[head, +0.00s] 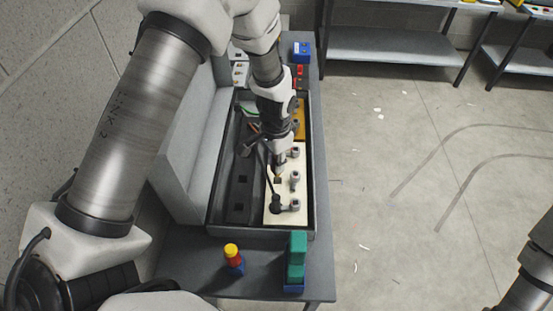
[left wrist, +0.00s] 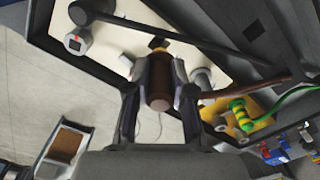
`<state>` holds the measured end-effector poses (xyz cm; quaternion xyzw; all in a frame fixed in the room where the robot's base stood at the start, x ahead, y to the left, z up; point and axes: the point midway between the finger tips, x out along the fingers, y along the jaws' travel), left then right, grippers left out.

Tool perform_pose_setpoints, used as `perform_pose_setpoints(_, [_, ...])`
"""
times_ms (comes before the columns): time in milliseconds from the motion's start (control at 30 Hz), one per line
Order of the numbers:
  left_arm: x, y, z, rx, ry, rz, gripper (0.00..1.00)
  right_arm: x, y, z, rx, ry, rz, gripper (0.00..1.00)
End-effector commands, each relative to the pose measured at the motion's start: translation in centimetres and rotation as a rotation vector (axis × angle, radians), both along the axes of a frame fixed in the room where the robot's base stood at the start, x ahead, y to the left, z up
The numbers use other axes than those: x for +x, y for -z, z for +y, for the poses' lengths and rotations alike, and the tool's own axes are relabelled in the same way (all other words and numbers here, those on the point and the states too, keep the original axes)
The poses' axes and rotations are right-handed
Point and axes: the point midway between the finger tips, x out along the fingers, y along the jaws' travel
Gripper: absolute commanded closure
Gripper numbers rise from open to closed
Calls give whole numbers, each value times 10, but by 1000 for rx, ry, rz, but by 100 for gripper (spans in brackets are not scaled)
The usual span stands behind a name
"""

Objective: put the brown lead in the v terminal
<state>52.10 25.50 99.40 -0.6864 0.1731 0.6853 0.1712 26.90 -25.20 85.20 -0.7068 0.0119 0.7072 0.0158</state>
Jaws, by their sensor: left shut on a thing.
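My left gripper (head: 279,168) points down over the cream terminal block (head: 271,217) in the dark tray. In the left wrist view my left gripper (left wrist: 157,97) is shut on the brown lead's thick plug (left wrist: 160,78). Its brown cable (left wrist: 248,89) runs off to the right. The plug's far end is close to a dark square opening (left wrist: 158,43) in the cream block; I cannot tell whether it touches or enters. A black lead's plug (head: 276,204) sits at the block's near end. No terminal letters are readable. My right gripper is out of view.
Grey posts (head: 294,176) stand along the block's right side. A green-yellow lead (left wrist: 240,114) is at the yellow block beyond. The tray's wall (head: 312,190) surrounds the blocks. A red-yellow driver (head: 233,258) and teal blocks (head: 297,250) stand on the near bench.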

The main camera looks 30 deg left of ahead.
Motion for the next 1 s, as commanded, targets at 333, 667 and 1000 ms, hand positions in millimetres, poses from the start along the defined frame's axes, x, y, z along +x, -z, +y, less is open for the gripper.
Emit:
perform_pose_setpoints(333, [0, 11, 0, 0, 0, 0, 100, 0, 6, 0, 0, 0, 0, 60])
perform_pose_setpoints(667, [0, 21, 0, 0, 0, 0, 100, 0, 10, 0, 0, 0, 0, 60])
perform_pose_setpoints(1000, [0, 21, 0, 0, 0, 0, 100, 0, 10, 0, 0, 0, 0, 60])
